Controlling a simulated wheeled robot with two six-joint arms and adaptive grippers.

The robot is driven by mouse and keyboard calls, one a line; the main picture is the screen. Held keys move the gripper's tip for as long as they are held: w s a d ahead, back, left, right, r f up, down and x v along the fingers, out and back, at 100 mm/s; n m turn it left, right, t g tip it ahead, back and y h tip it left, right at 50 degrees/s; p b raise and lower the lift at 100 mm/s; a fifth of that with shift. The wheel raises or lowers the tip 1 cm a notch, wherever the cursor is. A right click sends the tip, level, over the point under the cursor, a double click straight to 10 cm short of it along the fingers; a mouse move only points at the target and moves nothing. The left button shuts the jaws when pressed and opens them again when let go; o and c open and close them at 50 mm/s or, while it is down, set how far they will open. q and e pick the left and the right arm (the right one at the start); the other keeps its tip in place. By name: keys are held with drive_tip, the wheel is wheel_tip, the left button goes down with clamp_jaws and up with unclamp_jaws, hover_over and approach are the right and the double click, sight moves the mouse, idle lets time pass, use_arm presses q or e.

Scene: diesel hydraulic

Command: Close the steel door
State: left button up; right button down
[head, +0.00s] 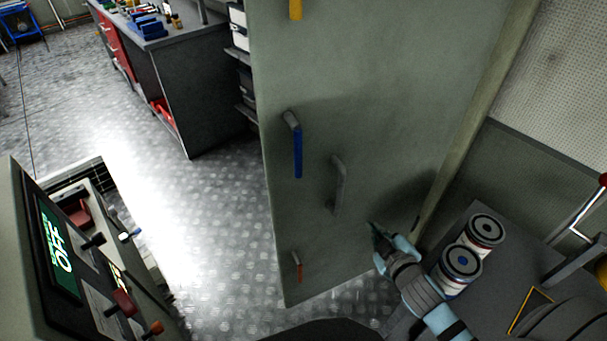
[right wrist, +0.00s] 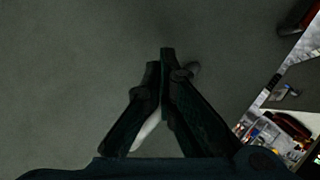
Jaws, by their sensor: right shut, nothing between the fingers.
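The steel door (head: 375,80) is a tall grey-green panel in the middle of the head view, standing open with floor showing past its left edge. A grey bar handle (head: 338,185) is on its face. My right gripper (head: 373,228) is shut and empty, close to the door face, below and right of the handle. In the right wrist view its fingers (right wrist: 161,58) are together in front of the door surface (right wrist: 70,80). A pale bar shows partly behind them, possibly the handle. I cannot tell whether the fingers touch the door. My left gripper is not in view.
Blue (head: 298,153), yellow (head: 295,9) and red (head: 299,272) levers are on the door. Two cans (head: 458,267) stand on a grey surface beside my right arm. Open floor (head: 215,220) lies left of the door.

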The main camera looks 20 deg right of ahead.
drive_tip(key=w+a+r+n+t+y, duration=0.35)
drive_tip(key=w+r+n+y, duration=0.2)
drive_tip(key=r+n, duration=0.3)
drive_tip(key=n+g+y+p, duration=0.2)
drive_tip(key=n+g+y, duration=0.3)
drive_tip(key=n+y, duration=0.7)
approach(283, 176)
drive_tip(key=s+a+r+h, duration=0.1)
drive_tip(key=a+h, duration=0.1)
drive_tip(key=a, duration=0.2)
drive_tip(key=w+n, duration=0.1)
drive_tip(key=w, duration=0.2)
drive_tip(key=shift+w+a+f+y+b, duration=0.1)
drive_tip(key=shift+w+y+b, duration=0.15)
drive_tip(key=shift+w+b, duration=0.05)
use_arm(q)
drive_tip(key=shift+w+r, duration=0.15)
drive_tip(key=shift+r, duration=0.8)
